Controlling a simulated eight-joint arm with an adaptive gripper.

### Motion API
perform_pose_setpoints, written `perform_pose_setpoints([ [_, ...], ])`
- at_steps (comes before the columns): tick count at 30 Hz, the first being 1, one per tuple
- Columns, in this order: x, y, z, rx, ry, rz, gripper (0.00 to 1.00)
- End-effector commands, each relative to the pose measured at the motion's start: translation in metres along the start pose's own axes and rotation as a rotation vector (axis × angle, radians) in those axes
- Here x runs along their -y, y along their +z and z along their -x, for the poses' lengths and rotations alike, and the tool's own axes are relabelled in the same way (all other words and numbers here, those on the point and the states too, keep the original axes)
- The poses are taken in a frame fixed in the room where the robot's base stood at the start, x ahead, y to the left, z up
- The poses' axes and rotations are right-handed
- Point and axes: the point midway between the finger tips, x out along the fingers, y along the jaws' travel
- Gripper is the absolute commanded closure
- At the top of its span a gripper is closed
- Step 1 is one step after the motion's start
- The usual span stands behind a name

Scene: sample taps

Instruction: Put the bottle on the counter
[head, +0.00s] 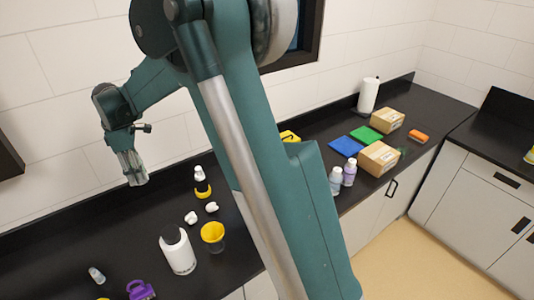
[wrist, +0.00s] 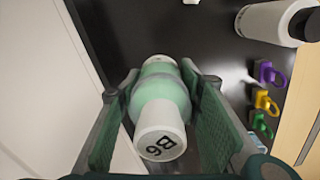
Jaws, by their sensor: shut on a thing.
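My gripper (wrist: 160,74) is shut on a bottle (wrist: 160,95) in the wrist view. The bottle has a pale green body and a white cap with black characters that look like B6. A finger pad presses on each side of it, and the cap points toward the wrist camera. In the head view my gripper (head: 134,170) hangs above the back left of the black counter (head: 120,225), near the wall. The bottle is hard to make out between the fingers there. The counter also shows in the wrist view (wrist: 222,60), beyond the bottle.
A black-and-yellow item with a white top (head: 202,186), a yellow cup (head: 213,233), a white cylinder (head: 178,252) and a purple item (head: 140,290) stand on the counter. Two small bottles (head: 343,177) and cardboard boxes (head: 378,158) stand farther right. Bare counter lies below my gripper.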

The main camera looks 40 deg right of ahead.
Motion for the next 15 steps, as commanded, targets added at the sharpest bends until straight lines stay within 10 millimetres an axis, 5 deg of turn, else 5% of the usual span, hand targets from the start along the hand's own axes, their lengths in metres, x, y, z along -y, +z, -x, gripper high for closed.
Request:
perform_pose_setpoints([
  [15,-0.026,0.156,0.002,0.0,0.0,-0.106,0.8],
])
